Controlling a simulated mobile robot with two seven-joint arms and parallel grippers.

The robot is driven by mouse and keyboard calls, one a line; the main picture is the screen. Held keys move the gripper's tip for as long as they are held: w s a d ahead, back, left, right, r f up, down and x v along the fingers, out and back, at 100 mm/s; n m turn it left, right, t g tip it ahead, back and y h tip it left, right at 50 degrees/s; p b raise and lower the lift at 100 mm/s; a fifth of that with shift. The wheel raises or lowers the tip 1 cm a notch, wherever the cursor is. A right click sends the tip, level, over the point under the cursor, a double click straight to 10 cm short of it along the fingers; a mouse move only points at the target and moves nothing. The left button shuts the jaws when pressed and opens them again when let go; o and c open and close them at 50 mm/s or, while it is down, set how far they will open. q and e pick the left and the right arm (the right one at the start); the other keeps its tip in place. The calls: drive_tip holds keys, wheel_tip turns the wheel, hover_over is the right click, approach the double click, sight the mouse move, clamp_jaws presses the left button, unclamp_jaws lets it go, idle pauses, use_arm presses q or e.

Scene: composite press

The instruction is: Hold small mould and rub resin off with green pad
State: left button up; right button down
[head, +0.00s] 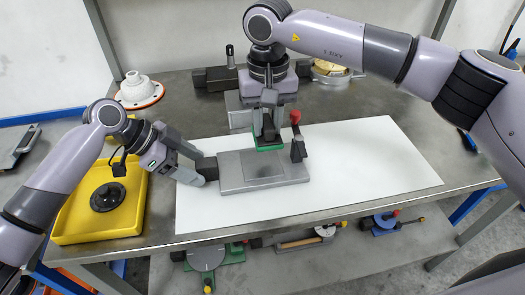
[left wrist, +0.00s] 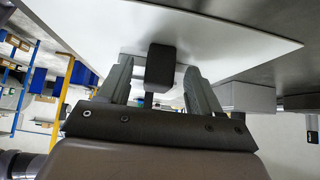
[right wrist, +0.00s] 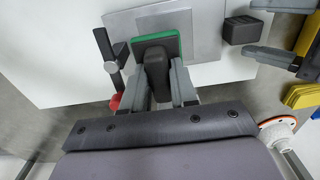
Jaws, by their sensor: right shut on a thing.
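The small mould (head: 235,180) is a flat grey plate with a darker square patch, lying on the white sheet (head: 370,160). A black block (head: 207,166) sits at its left edge; it also shows in the left wrist view (left wrist: 161,67). My left gripper (head: 195,166) is open, its fingers on either side of this block with gaps visible. My right gripper (head: 267,132) is shut on the dark handle (right wrist: 156,72) of the green pad (right wrist: 168,42). The pad is over the mould's far part; whether it touches is unclear. The fingers partly hide the handle.
A black upright clamp with a red knob (head: 295,116) stands at the mould's right edge. A yellow tray (head: 75,228) with a black disc is at left. A grey block and white flanged part (head: 139,90) stand behind. The sheet's right side is clear.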

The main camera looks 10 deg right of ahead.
use_arm(q)
drive_tip(key=v, duration=1.2)
drive_tip(key=shift+s, duration=0.1)
use_arm(e)
drive_tip(key=shift+s, duration=0.1)
